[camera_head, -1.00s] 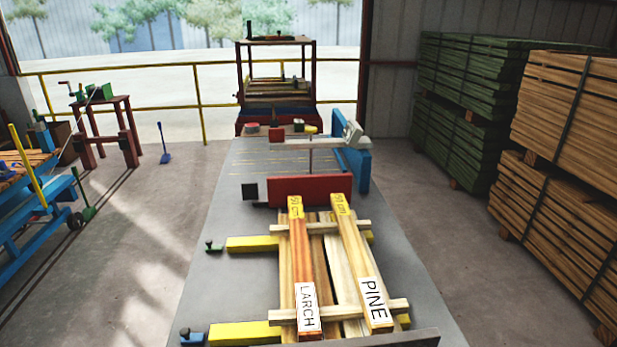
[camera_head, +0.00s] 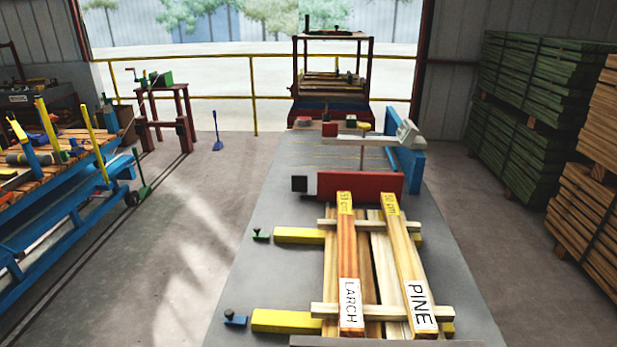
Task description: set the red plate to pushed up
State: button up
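The red plate (camera_head: 360,186) stands upright across the grey bench (camera_head: 285,212), just behind the far ends of the boards. A thin upright rod rises behind it to a white bar (camera_head: 365,140) that joins a blue upright block (camera_head: 408,160) on the right. A black block (camera_head: 299,184) sits at the plate's left end. I cannot tell from this view whether the plate is raised or resting on the bench. My gripper is not in view.
Boards labelled LARCH (camera_head: 347,265) and PINE (camera_head: 408,265) lie on cross slats in front of the plate. Yellow bars (camera_head: 298,235) stick out left. A blue cart (camera_head: 60,230) stands at left, lumber stacks (camera_head: 545,110) at right. The floor between cart and bench is clear.

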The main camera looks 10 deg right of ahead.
aim_at(364, 187)
jog(key=i+j+u, duration=0.1)
jog(key=j+u, duration=0.2)
jog(key=i+j+u, duration=0.25)
jog(key=j, duration=0.15)
jog(key=j+u, duration=0.3)
jog(key=i+j+u, duration=0.4)
jog(key=i+j, duration=0.2)
jog(key=i, duration=0.15)
jog(key=i+j+u, duration=0.15)
jog(key=i, duration=0.25)
jog(key=i+z, duration=0.2)
jog(key=z, duration=0.2)
jog(key=i+z, duration=0.2)
jog(key=z, duration=0.2)
jog(key=i+j+z, duration=0.1)
jog(key=z, duration=0.3)
jog(key=i+z, duration=0.2)
jog(key=z, duration=0.2)
jog(key=i+z, duration=0.15)
jog(key=z, duration=0.3)
jog(key=i+z, duration=0.2)
jog(key=z, duration=0.2)
jog(key=i+l+z, duration=0.1)
jog(key=i+z, duration=0.55)
jog(key=i, duration=0.1)
